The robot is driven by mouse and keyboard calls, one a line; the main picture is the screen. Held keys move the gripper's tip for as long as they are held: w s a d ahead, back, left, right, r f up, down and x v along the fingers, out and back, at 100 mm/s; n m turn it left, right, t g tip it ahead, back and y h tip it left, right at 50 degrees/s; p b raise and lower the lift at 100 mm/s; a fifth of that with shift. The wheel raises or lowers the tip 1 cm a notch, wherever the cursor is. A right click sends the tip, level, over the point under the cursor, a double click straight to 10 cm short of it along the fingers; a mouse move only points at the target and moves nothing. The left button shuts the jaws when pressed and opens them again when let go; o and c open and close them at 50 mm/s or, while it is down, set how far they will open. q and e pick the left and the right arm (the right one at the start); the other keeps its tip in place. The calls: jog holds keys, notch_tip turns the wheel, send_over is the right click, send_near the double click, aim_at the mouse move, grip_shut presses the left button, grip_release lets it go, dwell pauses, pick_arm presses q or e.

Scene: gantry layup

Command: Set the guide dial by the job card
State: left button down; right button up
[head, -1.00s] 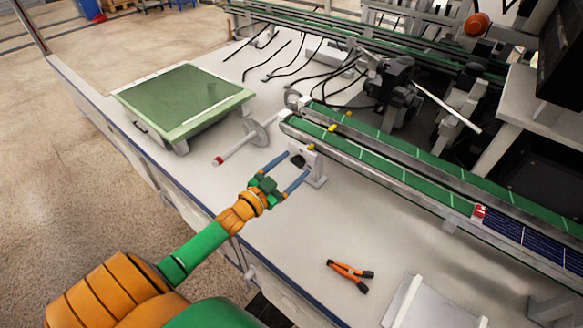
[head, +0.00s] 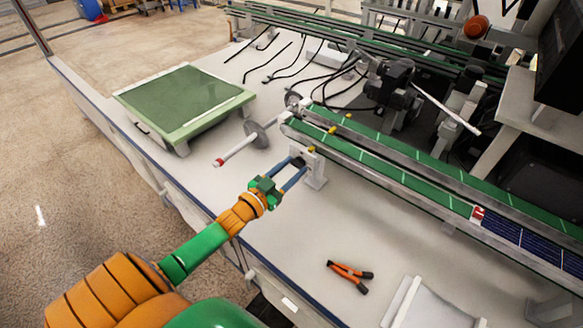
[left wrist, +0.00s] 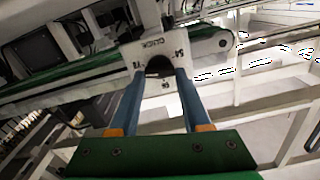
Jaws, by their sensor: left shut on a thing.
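The guide dial is a dark round knob (left wrist: 158,66) on a white plate (left wrist: 130,62) with small printed marks around it. In the head view the white plate (head: 314,168) stands upright at the near end of the green conveyor. My left gripper (head: 297,163) is shut on the knob, one blue finger on each side. The left wrist view shows the fingers meeting the knob's lower sides. The marks are too small and tilted to read surely, and I cannot tell the knob's setting. I cannot make out a job card. My right gripper is not in view.
Green conveyor rails (head: 400,165) run right from the dial, carrying dark blue solar cells (head: 520,236). Orange-handled pliers (head: 348,273) and a light grey panel (head: 425,306) lie on the table. A green-topped box (head: 185,100) stands at left. The table in front of the dial is clear.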

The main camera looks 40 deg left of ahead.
pick_arm(q)
jog(key=n, duration=0.4)
jog(key=shift+a+n+p, duration=0.1)
jog(key=shift+n+p, duration=0.2)
jog(key=shift+p, duration=0.05)
jog(key=n, duration=0.5)
jog(key=shift+a+f, duration=0.1)
jog(key=n+b, duration=0.1)
jog(key=n, duration=0.9)
jog(key=shift+f+b, duration=0.2)
jog(key=shift+b, duration=0.2)
jog(key=shift+n, duration=0.3)
jog(key=shift+c, duration=1.8)
grip_release()
